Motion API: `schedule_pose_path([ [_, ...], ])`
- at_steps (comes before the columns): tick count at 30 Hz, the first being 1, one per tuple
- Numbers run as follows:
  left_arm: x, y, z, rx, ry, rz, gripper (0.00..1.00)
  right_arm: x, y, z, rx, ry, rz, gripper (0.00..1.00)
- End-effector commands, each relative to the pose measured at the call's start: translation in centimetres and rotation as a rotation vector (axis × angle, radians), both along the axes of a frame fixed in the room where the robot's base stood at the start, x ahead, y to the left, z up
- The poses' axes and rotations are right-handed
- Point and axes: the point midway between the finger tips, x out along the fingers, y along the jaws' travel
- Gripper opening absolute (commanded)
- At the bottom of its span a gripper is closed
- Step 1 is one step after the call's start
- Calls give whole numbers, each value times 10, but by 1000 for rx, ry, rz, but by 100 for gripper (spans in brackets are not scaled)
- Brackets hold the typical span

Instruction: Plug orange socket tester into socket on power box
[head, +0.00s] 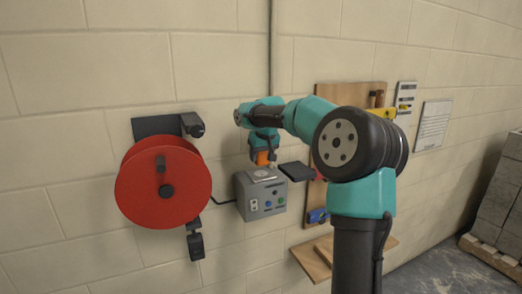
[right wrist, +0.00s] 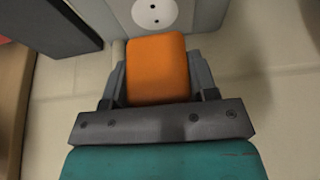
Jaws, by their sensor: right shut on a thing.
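The round white socket (head: 262,174) is on the box's top face. The tester's pins are hidden. My left gripper is not in view.
A red reel (head: 163,182) hangs on the wall left of the box. A dark flat plate (head: 297,171) is right of the box's top. A wooden tool board (head: 350,95) is behind my right arm. Grey blocks (head: 498,190) stand at the far right.

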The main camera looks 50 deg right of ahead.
Motion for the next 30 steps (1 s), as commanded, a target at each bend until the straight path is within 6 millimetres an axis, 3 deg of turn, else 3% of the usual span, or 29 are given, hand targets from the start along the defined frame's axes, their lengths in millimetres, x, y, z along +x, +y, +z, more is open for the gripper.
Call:
schedule_pose_path([
  [12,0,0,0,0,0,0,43,0,0,-24,0,-1,0,32],
  [30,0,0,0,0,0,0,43,0,0,-26,0,-2,0,32],
])
